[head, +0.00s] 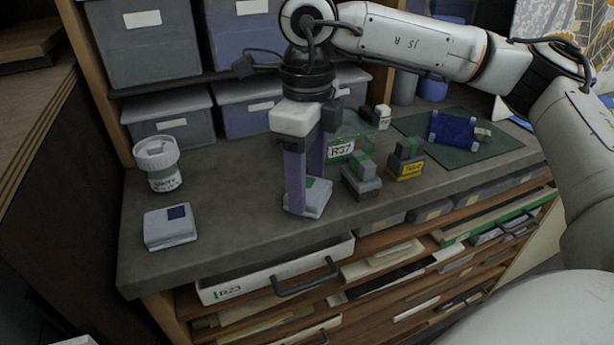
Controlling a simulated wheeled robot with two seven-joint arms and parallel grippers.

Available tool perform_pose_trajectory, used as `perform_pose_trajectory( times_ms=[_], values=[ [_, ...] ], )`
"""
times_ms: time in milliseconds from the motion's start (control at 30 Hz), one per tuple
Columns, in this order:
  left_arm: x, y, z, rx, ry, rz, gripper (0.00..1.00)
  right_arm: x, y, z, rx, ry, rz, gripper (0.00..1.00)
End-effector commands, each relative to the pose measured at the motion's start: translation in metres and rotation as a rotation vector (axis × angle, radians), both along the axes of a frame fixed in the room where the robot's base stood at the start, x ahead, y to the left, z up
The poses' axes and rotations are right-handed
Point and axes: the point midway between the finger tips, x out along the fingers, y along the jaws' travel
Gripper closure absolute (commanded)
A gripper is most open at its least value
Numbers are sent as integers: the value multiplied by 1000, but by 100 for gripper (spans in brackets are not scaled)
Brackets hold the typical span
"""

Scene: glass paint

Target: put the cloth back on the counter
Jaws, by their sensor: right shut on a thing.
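My right gripper (306,188) reaches down from above to the counter (225,205). Its two purple fingers are shut on a folded pale cloth with a green patch (316,200). This cloth is at the counter's front edge, low at the fingertips; I cannot tell whether it touches the counter. The fingers hide part of it. A second folded pale cloth with a dark blue patch (168,231) lies flat on the left of the counter, well apart from the gripper. My left gripper is not in view.
Drawer R23 (230,293) stands partly open below. Bins line the back.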

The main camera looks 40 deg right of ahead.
Motion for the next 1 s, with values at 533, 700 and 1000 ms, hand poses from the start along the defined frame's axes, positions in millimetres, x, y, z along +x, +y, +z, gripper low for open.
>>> perform_pose_trajectory(
  times_ms=[533, 700, 1000],
  values=[
    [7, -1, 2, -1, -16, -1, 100, 0, 0, -2, 1, -1, 0, 27],
    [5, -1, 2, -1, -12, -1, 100, 0, 0, 0, 1, -1, 0, 27],
    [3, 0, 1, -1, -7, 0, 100, 2, 1, 44, 2, -6, 0, 27]
  ],
)
